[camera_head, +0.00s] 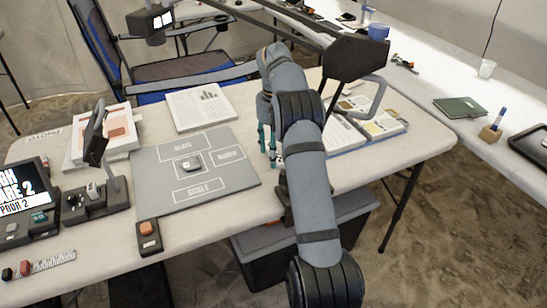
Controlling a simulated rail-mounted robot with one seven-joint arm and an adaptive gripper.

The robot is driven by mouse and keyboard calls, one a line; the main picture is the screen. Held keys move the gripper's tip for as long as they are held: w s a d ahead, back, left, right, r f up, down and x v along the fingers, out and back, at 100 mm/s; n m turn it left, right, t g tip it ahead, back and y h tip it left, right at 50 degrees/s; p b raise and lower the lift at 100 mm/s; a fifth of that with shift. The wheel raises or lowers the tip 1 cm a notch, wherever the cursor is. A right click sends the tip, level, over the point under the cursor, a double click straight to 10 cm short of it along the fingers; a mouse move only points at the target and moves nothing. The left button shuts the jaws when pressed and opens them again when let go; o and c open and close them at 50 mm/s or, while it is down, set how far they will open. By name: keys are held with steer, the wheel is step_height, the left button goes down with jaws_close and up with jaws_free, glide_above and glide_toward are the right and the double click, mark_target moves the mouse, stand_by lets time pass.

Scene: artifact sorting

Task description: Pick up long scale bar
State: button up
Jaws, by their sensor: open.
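A white ruled strip (58,261), which looks like a scale bar, lies at the table's front left edge; I cannot tell whether it is the long one. A red block and a dark piece sit at its left end. My gripper (267,143), with teal fingers, points down near the right edge of the grey sorting mat (220,190), far to the right of the strip. The gripper is open. My arm hides part of the table around it, and a small pale item by the fingers is unclear.
A small grey object (191,163) lies mid-mat. A small dark device (148,237) with an orange top, a stand (95,200) and a screen (25,190) are left. A lamp arm hangs above.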

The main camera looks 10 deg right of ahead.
steer(key=shift+a+f, duration=0.15)
steer(key=shift+f, duration=0.4)
steer(key=c, duration=1.1)
steer(key=shift+r, duration=0.1)
steer(key=shift+c, duration=0.7)
